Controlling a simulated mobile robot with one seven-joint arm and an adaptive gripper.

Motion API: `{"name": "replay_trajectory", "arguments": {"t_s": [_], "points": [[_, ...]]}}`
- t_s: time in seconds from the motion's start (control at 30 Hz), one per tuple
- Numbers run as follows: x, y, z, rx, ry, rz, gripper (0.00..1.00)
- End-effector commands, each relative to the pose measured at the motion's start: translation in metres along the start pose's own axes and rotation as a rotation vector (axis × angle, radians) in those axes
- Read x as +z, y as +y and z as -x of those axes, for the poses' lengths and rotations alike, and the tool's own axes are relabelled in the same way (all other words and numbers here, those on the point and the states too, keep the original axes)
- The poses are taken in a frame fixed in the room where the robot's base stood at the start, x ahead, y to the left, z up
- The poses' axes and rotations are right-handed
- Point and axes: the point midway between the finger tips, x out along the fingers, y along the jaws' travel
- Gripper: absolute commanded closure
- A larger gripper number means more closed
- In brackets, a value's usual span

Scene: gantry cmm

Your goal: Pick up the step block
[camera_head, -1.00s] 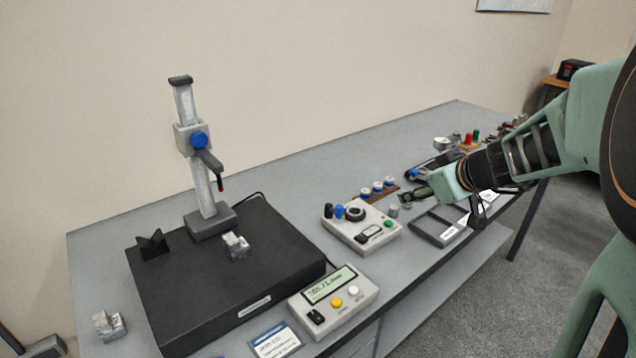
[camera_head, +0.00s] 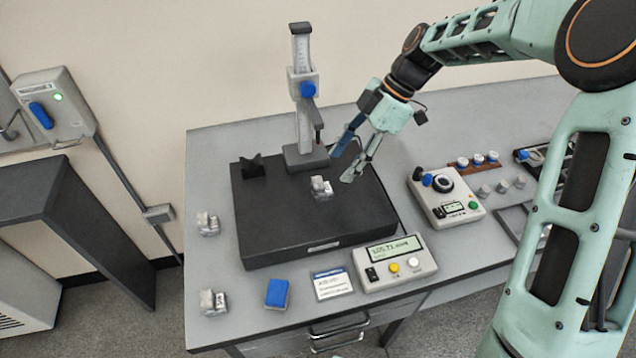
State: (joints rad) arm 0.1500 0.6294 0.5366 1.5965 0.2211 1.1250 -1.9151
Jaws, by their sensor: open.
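Three small silver stepped metal blocks show in the head view, and I cannot tell which one the task means. One step block (camera_head: 321,187) sits on the black surface plate (camera_head: 275,240). A second block (camera_head: 207,223) stands on the grey table left of the plate. A third block (camera_head: 212,301) stands near the table's front left corner. My gripper (camera_head: 341,168) is open and empty, its fingers pointing down and left. In the picture its fingertips are just up and right of the block on the plate; I see no contact.
A height gauge (camera_head: 304,115) stands at the plate's back, with a black V-block (camera_head: 253,167) beside it. In front are a display box (camera_head: 395,263), a label card (camera_head: 332,284) and a blue block (camera_head: 277,293). A control box (camera_head: 446,196) stands right of the plate.

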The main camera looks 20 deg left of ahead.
Motion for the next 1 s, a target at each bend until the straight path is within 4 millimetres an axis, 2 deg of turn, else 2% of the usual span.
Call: {"name": "replay_trajectory", "arguments": {"t_s": [0.1,0.37,0.63,0.77,0.97,1.0], "points": [[-0.002,-0.001,-0.021,-0.003,0.002,0.0,0.51],[-0.003,0.0,-0.043,-0.001,0.001,-0.001,0.51],[-0.009,0.001,-0.081,-0.001,0.001,-0.003,0.51],[-0.009,0.002,-0.089,0.002,0.0,-0.002,0.51],[-0.008,0.002,-0.09,0.003,0.0,-0.002,0.51],[-0.008,0.002,-0.09,0.003,0.0,-0.002,0.54]]}}
